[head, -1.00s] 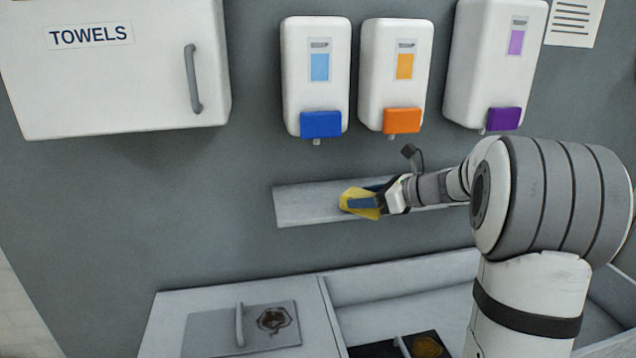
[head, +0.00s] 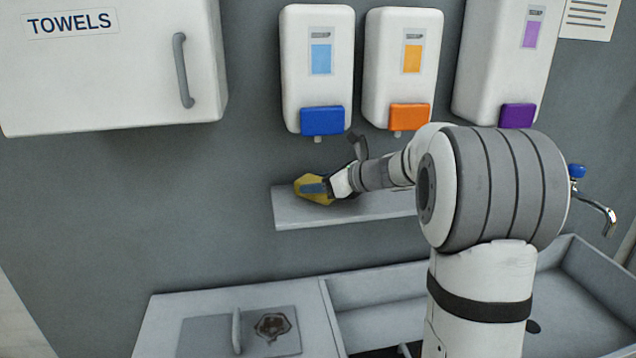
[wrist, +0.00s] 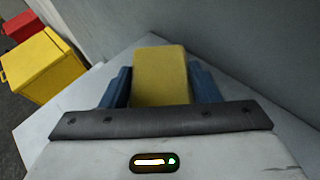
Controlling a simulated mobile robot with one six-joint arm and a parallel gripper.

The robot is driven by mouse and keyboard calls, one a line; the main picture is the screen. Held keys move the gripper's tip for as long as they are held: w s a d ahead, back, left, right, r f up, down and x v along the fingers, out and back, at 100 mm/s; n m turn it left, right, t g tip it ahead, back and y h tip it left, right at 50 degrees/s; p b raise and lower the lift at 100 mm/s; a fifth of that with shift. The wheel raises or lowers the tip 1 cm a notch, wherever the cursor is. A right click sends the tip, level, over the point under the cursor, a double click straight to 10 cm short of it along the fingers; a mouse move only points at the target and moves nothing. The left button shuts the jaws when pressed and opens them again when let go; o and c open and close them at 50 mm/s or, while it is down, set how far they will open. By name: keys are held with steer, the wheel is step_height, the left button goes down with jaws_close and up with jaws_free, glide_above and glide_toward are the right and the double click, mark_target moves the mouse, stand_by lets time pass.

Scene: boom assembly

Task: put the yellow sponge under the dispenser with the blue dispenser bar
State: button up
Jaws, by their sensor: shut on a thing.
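The yellow sponge (head: 312,181) is held between the blue fingers of my gripper (head: 318,188), over the left part of the shelf. In the wrist view the sponge (wrist: 160,76) sits between the two blue fingers (wrist: 160,88), with the shelf surface behind it. I cannot tell whether the sponge touches the shelf. The dispenser with the blue bar (head: 322,121) hangs on the wall above, almost straight over the sponge. The pale shelf (head: 300,216) runs along the wall below the dispensers.
Dispensers with an orange bar (head: 409,117) and a purple bar (head: 517,116) hang to the right. A towel cabinet (head: 110,90) is at upper left. A counter with a stained panel (head: 210,330) and a basin (head: 380,312) lie below. Yellow (wrist: 45,66) and red (wrist: 20,27) boxes show in the wrist view.

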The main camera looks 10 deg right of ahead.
steer(key=shift+w+f, duration=0.1)
steer(key=shift+f, duration=0.05)
steer(key=o, duration=1)
